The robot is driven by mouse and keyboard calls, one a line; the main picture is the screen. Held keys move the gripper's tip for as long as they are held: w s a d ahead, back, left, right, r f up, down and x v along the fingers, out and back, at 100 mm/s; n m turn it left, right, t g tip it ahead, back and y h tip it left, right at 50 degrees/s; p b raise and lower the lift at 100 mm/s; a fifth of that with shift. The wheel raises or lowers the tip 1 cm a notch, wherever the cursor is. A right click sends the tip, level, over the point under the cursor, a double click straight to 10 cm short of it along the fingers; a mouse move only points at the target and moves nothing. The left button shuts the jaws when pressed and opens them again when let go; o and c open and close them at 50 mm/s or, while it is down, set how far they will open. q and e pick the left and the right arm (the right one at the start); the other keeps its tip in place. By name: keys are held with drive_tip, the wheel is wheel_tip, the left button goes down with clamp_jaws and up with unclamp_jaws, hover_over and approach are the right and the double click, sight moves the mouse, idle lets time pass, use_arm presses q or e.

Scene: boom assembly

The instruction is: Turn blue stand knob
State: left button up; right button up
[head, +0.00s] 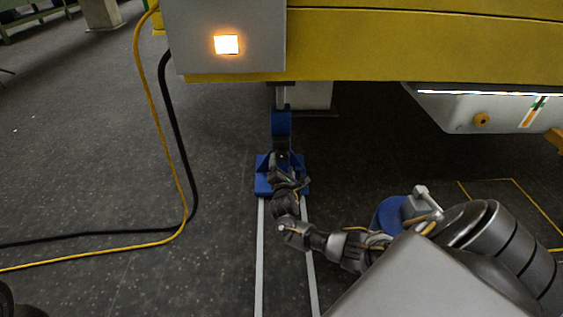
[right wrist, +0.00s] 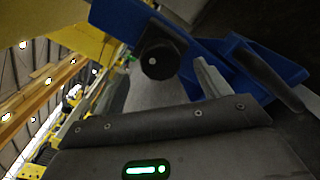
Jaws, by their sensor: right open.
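The blue stand (head: 282,128) rises from a blue base under the yellow boom. It also shows in the right wrist view (right wrist: 118,18), tilted by the camera angle. A round black knob (right wrist: 152,66) with a pale centre dot sits on the stand in the right wrist view. My right gripper (head: 282,172) is at the stand's base in the head view and hides part of it. The knob is hard to make out in the head view. My left gripper is not in view.
The yellow boom (head: 420,45) with a grey box (head: 230,60) hangs over the stand. Two pale rails (head: 261,255) run along the floor from the base. Yellow and black cables (head: 165,90) lie at the left. A grey housing (head: 465,112) is at the right.

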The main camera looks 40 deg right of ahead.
sight(282, 159)
drive_tip(key=b+x, duration=0.1)
drive_tip(key=x, duration=0.1)
drive_tip(key=b+x, duration=0.1)
drive_tip(key=x, duration=0.1)
drive_tip(key=shift+w+d+f, duration=0.1)
drive_tip(key=shift+w+f, duration=0.05)
drive_tip(key=shift+f, duration=0.1)
drive_tip(key=shift+w+d+r+b, duration=0.25)
drive_tip(key=shift+w+d+b, duration=0.2)
drive_tip(key=shift+w+b, duration=0.1)
drive_tip(key=shift+c, duration=0.4)
drive_tip(key=c, duration=0.9)
